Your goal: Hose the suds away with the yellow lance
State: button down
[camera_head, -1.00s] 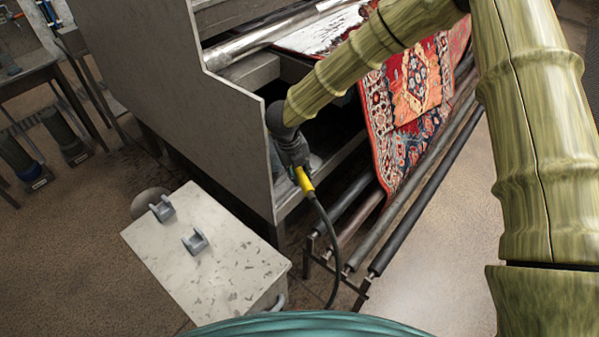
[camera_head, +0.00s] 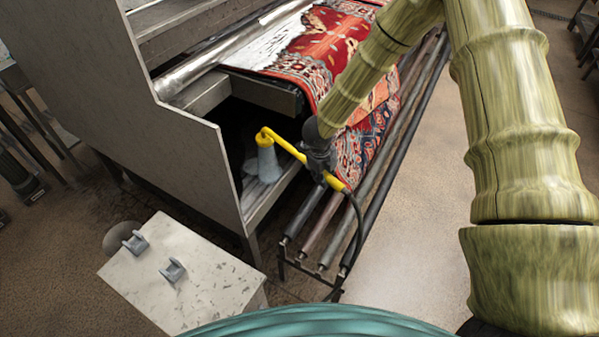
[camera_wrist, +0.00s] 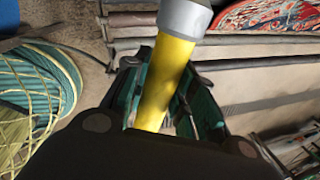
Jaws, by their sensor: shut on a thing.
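The yellow lance (camera_head: 288,148) is in my gripper (camera_head: 318,162), whose fingers close around its shaft. The wrist view shows the yellow shaft (camera_wrist: 166,78) between the dark teal fingers (camera_wrist: 165,100), with a grey collar above. In the head view the lance's bent end points down over the machine's lower ledge, left of the rug. A pale grey cone (camera_head: 268,162) hangs below that end; I cannot tell whether it is nozzle or spray. The red patterned rug (camera_head: 338,42) drapes over the machine. White suds (camera_head: 272,50) cover its left part, beyond the lance.
A steel side panel (camera_head: 100,90) stands left of the lance. Dark rollers (camera_head: 335,225) run along the front under the rug. A black hose (camera_head: 358,225) trails from the lance. A pale box with two grey cradles (camera_head: 190,290) stands at lower left. Floor to the right is clear.

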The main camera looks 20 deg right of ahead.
jog(key=d, duration=0.2)
jog(key=d+p, duration=0.1)
jog(key=shift+s+d+r+n, duration=0.1)
jog(key=shift+s+d+n, duration=0.2)
jog(key=shift+s+d, duration=0.1)
jog(key=shift+a, duration=0.15)
jog(key=w+a+p, duration=0.1)
jog(key=w+a, duration=0.9)
jog(key=shift+w+p, duration=0.15)
jog(key=shift+p, duration=0.25)
dwell(2.9)
jog(key=shift+a, duration=0.1)
dwell(1.6)
